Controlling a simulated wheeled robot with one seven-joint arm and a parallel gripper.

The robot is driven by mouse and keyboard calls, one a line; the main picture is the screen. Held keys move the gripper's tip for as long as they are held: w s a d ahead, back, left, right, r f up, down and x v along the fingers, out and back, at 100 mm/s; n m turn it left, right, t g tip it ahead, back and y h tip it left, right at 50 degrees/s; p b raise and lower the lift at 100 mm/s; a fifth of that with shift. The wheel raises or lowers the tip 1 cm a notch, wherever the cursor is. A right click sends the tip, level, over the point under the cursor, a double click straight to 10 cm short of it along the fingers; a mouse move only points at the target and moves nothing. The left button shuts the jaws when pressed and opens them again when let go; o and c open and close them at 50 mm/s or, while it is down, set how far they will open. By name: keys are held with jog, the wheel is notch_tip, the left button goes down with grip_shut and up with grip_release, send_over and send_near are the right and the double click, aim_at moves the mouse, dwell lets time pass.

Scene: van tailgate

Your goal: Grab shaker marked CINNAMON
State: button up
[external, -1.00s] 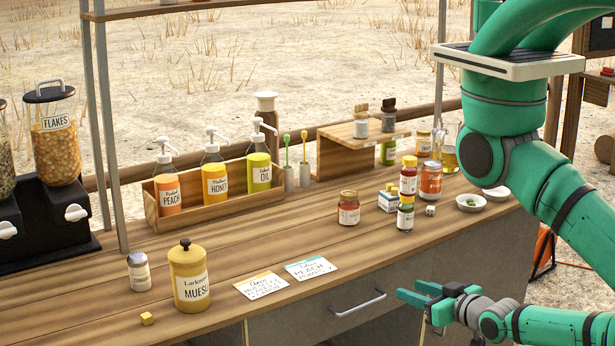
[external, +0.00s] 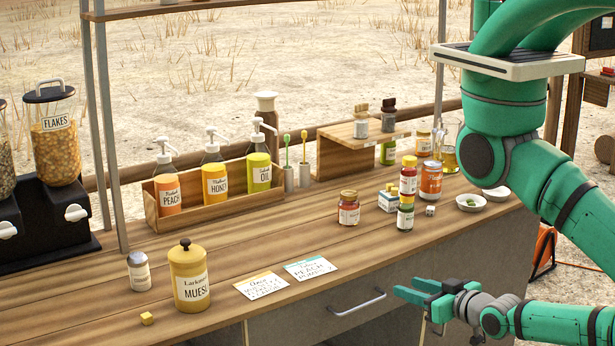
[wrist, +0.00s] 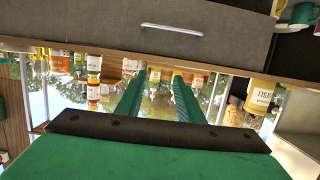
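No label reading CINNAMON is legible in either view. Small shaker-like jars in the external view are a white-labelled one with a grey lid (external: 139,272) at the left of the counter, and a tan-topped one (external: 361,122) and a dark-topped one (external: 388,116) on the wooden riser; their labels are too small to read. My gripper (external: 408,290) is in front of the counter, below its top near the drawer handle, apart from all the jars. In the wrist view its two green fingers (wrist: 154,95) are spread with nothing between them.
A muesli canister (external: 190,282) and two paper cards (external: 285,277) lie along the counter's front. A wooden pump-bottle box (external: 222,206) and the riser (external: 345,155) stand behind. Several jars cluster at right around a red-and-yellow stack (external: 407,195). The drawer handle (external: 357,302) juts out beside my gripper.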

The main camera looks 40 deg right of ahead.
dwell(0.4)
jog(key=o, duration=0.6)
jog(key=shift+o, duration=0.2)
jog(key=shift+f, duration=0.1)
